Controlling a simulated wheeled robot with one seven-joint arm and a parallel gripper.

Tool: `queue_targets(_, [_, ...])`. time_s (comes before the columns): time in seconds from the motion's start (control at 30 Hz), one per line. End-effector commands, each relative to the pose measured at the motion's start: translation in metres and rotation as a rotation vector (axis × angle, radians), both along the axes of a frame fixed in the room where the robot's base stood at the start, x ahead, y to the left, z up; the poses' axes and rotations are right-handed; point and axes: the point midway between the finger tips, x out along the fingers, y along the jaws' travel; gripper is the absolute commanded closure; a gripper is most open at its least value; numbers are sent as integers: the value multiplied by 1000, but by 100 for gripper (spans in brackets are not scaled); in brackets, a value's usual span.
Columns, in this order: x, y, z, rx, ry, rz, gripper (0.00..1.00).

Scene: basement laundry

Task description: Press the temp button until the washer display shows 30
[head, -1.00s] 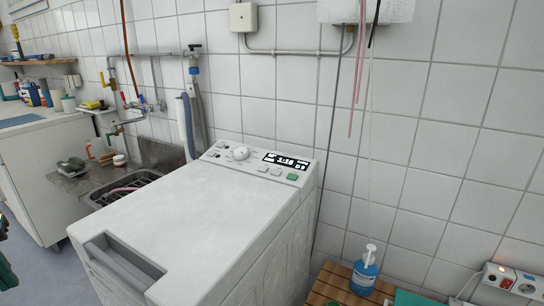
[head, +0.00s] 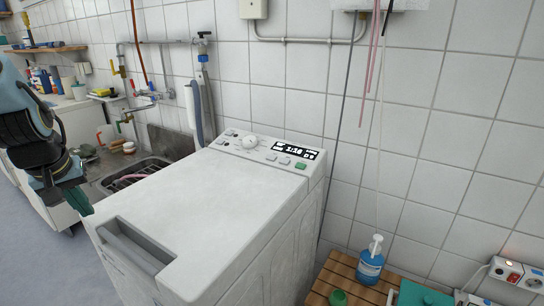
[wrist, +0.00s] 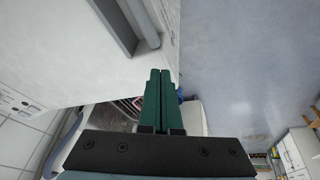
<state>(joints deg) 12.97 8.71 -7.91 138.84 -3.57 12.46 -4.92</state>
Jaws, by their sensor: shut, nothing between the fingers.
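The white top-loading washer (head: 190,195) stands in the middle of the head view. Its control panel (head: 235,143) is along the back edge of the top, with a round knob (head: 250,142), a few small grey buttons (head: 284,160) and a green button (head: 301,166). The lit display (head: 296,150) seems to read 1:16 with smaller signs too small to read. I cannot tell the buttons' labels. My gripper (head: 82,205) is shut and empty, left of the washer and well away from the panel. In the wrist view its green fingers (wrist: 160,95) are together near the washer's front handle (wrist: 118,25).
A sink (head: 135,172) with a rack lies left behind the washer. Pipes and taps run along the tiled wall. A wooden slatted stand (head: 330,283) with a blue pump bottle (head: 370,262) is at the right. Cords hang by the wall. Room above the washer top is clear.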

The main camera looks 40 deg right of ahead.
Motion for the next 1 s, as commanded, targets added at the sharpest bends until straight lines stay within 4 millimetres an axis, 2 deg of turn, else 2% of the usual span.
queue_targets(0.03, [7,-21,1,-22,-20,-22,100])
queue_targets(0.23, [26,-104,9,-132,-103,-83,100])
queue_targets(0.47, [27,-200,20,-278,-168,-140,100])
queue_targets(0.67, [13,-283,34,-420,-202,-175,100])
queue_targets(0.8, [-5,-338,45,-526,-211,-190,100])
queue_targets(1.0, [-34,-405,62,-668,-208,-196,100])
